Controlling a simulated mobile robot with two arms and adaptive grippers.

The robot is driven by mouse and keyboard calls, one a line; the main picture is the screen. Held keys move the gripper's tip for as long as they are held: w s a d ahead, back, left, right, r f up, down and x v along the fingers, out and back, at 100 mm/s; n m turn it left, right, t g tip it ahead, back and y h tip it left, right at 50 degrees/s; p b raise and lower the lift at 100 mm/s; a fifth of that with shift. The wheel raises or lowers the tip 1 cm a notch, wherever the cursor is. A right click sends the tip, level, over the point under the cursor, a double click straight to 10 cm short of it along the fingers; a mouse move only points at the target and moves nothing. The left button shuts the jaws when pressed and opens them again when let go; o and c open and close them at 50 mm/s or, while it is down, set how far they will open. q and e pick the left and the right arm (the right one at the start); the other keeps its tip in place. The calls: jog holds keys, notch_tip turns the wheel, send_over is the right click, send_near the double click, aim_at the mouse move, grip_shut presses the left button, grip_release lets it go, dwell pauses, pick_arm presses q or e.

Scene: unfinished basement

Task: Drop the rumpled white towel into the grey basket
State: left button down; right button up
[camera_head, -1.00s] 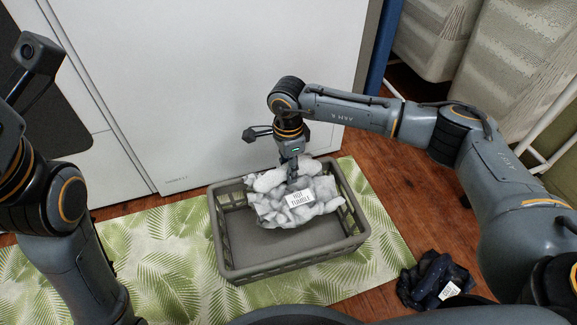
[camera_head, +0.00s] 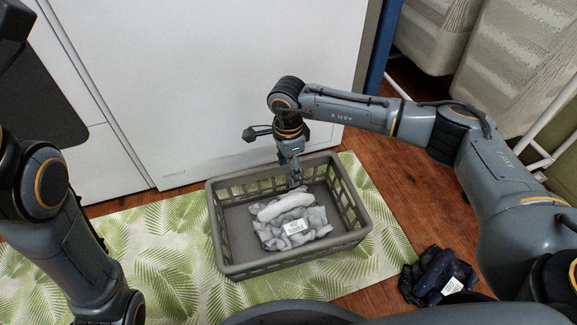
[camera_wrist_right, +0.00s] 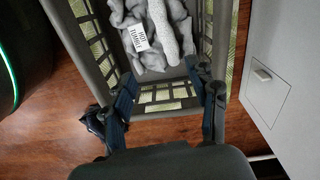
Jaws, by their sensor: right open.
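The rumpled white towel (camera_head: 294,228), with a printed label on it, lies in a heap on the floor of the grey basket (camera_head: 241,271). A rolled, paler part lies along its back edge. My right gripper (camera_head: 295,180) is over the back part of the basket, open and apart from the towel. In the right wrist view the open fingers (camera_wrist_right: 167,95) show over the basket's slotted wall (camera_wrist_right: 166,107), with the towel (camera_wrist_right: 150,35) beyond them. My left arm comes in at the left, and its gripper is out of view.
The basket stands on a leaf-patterned mat (camera_head: 160,245) on a wooden floor. A white cabinet front (camera_head: 215,80) stands close behind. A dark labelled cloth (camera_head: 437,276) lies on the floor at the right. Pale woven fabric (camera_head: 510,60) is at the upper right.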

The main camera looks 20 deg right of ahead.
jog(key=shift+r, duration=0.1)
notch_tip(320, 180, up, 12)
dwell(0.4)
